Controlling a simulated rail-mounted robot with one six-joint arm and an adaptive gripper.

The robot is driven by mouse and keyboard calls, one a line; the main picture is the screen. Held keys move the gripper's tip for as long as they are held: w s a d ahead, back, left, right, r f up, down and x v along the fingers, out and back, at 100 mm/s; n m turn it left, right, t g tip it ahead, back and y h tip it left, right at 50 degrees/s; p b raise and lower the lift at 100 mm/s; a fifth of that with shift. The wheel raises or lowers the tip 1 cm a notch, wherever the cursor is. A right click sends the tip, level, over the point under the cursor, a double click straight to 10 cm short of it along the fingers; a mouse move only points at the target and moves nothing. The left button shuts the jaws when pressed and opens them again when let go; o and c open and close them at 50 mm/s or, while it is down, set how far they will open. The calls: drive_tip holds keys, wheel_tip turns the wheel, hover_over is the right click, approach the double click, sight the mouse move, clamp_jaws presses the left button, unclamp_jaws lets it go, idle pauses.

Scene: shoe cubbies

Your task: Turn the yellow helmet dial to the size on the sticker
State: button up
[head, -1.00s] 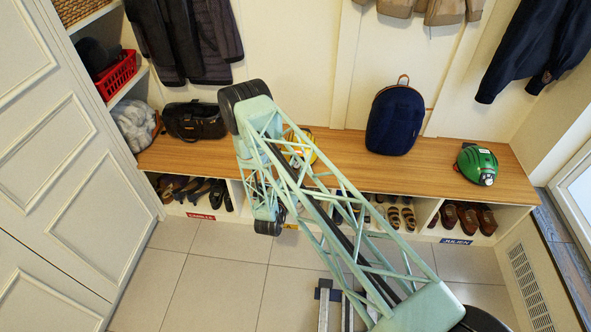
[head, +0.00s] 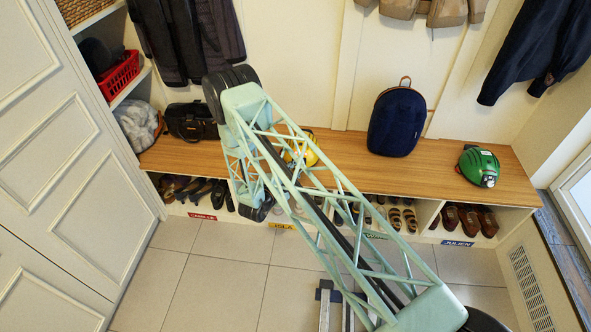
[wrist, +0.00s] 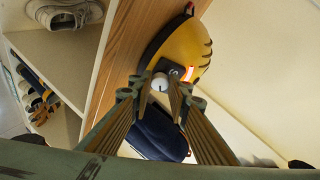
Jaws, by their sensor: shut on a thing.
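The yellow helmet (head: 303,153) rests on the wooden bench, partly hidden behind my arm in the head view. In the wrist view the helmet (wrist: 180,48) shows its yellow shell with dark slots. A round white dial (wrist: 160,82) with a dark mark sits at its near edge, beside a small dark plate. My gripper (wrist: 161,90) has one finger on each side of the dial and is shut on it. An orange and white patch (wrist: 190,72) shows next to the plate; I cannot tell whether it is the sticker, and no size is readable.
A navy backpack (head: 397,122) and a green helmet (head: 479,166) stand farther right on the bench (head: 350,146). A black bag (head: 191,121) is at the left. Shoe cubbies with coloured name labels run below. Coats hang above.

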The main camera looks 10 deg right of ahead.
drive_tip(key=o, duration=0.9)
drive_tip(key=shift+s+a, duration=0.1)
drive_tip(key=shift+v, duration=5.85)
drive_tip(key=shift+r, duration=0.1)
